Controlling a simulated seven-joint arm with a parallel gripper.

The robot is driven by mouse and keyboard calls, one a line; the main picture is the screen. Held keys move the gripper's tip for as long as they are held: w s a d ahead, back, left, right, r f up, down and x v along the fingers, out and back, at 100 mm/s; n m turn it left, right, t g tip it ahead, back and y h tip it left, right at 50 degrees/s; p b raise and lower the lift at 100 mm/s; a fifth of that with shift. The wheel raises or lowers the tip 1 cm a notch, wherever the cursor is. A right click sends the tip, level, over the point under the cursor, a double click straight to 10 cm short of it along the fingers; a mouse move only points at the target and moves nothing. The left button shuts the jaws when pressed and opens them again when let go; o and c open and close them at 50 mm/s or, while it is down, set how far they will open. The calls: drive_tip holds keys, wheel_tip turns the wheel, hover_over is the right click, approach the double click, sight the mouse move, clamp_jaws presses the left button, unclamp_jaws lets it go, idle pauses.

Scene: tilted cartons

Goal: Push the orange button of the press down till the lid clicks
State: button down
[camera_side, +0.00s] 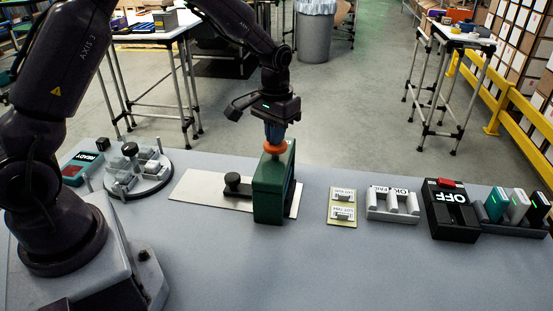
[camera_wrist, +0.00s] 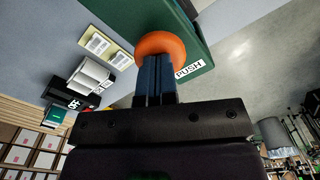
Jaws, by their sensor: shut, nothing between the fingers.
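The press is a dark green upright block (camera_side: 268,192) on the grey table, with an orange round button (camera_side: 277,148) on top. In the wrist view the orange button (camera_wrist: 160,44) shows beside a "PUSH" label on the green press (camera_wrist: 203,62). My gripper (camera_side: 274,137) is shut, with its blue fingers pointing down directly over the button. The fingertips (camera_wrist: 153,62) appear at or against the button; whether they press on it cannot be told. The lid's state is not clear from these views.
A round fixture (camera_side: 138,172) stands farther left. Right are a yellow-green card (camera_side: 342,217), a white holder (camera_side: 377,212), a black "OFF" box (camera_side: 449,221) and a rack of devices (camera_side: 507,227). The front table is clear.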

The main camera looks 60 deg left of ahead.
wheel_tip(320, 180, up, 8)
idle(0.8)
drive_tip(key=s+d+r+m+t, duration=0.1)
drive_tip(key=s+d+r+t, duration=0.1)
drive_tip(key=s, duration=0.5)
drive_tip(key=s+d+r+m+t, duration=0.1)
drive_tip(key=s+d+r, duration=0.1)
drive_tip(key=s+r, duration=0.3)
drive_tip(key=s+d+r+m+t, duration=0.1)
drive_tip(key=s+d+r+t, duration=0.1)
drive_tip(key=s, duration=0.9)
drive_tip(key=shift+r+t, duration=0.3)
drive_tip(key=shift+r, duration=0.45)
